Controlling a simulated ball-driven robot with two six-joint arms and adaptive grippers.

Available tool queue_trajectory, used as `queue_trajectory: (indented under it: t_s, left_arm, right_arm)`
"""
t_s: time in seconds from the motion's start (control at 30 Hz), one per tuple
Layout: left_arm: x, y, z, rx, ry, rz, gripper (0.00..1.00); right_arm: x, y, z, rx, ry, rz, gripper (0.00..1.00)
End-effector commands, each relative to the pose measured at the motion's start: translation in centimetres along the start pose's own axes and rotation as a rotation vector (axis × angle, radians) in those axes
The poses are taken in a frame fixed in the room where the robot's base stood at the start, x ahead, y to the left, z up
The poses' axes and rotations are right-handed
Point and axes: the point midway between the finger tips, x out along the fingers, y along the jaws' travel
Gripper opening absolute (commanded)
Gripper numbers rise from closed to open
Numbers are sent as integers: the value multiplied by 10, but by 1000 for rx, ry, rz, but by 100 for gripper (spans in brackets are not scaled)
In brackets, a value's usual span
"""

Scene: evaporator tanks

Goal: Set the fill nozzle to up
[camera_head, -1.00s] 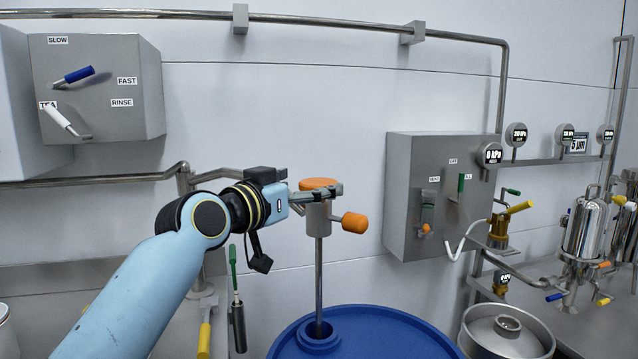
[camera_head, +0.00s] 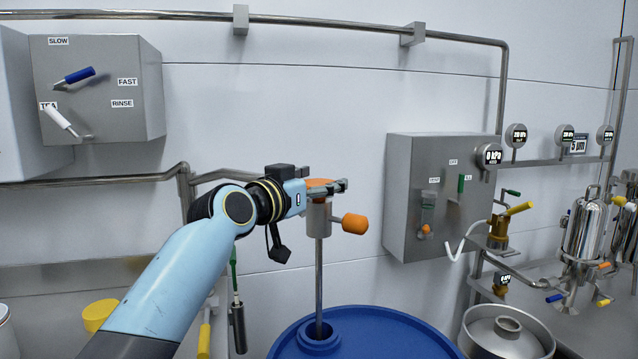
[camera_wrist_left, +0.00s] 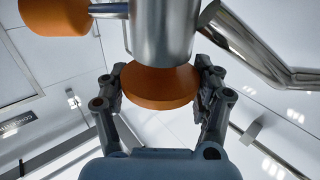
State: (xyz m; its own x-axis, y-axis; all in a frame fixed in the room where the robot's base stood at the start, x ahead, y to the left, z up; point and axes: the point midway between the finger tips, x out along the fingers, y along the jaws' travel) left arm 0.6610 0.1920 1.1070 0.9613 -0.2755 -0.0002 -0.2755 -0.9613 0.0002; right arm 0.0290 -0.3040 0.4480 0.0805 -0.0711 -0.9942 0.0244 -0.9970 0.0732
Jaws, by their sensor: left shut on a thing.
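A steel fitting (camera_head: 319,219) with an orange cap (camera_head: 318,183) on top and an orange side knob (camera_head: 355,223) stands over the blue drum (camera_head: 385,333). No label in view names it as the fill nozzle. Its thin tube (camera_head: 319,270) runs upright down to the drum's lid opening. My left gripper (camera_head: 332,187) is shut on the orange cap, one finger on each side. The left wrist view shows the cap (camera_wrist_left: 160,86) between the fingers, with the steel body (camera_wrist_left: 160,32) beyond it. My right gripper is not in view.
A grey control box (camera_head: 438,195) hangs on the wall to the right, near gauges and pipework. A panel (camera_head: 110,118) with blue and white levers is at upper left. A yellow item (camera_head: 99,314) sits at lower left. The wall behind the fitting is clear.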

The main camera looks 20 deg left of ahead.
Motion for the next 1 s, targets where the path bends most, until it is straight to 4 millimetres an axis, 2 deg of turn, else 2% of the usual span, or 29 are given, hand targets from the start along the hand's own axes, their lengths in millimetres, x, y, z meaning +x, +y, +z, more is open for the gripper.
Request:
queue_trajectory:
  t_s: [0.03, 0.23, 0.37, 0.47, 0.57, 0.67, 1.0]
  left_arm:
    - [0, 0, 0, 0, 0, 0, 34]
    - [0, 0, 0, 0, 0, 0, 9]
    - [0, 0, -3, 1, 0, 0, 9]
    - [0, 0, -13, 1, 2, 0, 9]
    - [0, 0, -31, 1, 4, 0, 8]
    - [0, 0, -58, 1, 6, 0, 8]
    - [0, 0, -169, 2, 11, -1, 8]
  right_arm:
    - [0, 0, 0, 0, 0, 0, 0]
    - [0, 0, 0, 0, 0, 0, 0]
    - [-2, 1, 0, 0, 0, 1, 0]
    - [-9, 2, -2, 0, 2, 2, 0]
    - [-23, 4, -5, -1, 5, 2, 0]
    - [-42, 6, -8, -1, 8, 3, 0]
    - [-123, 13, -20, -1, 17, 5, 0]
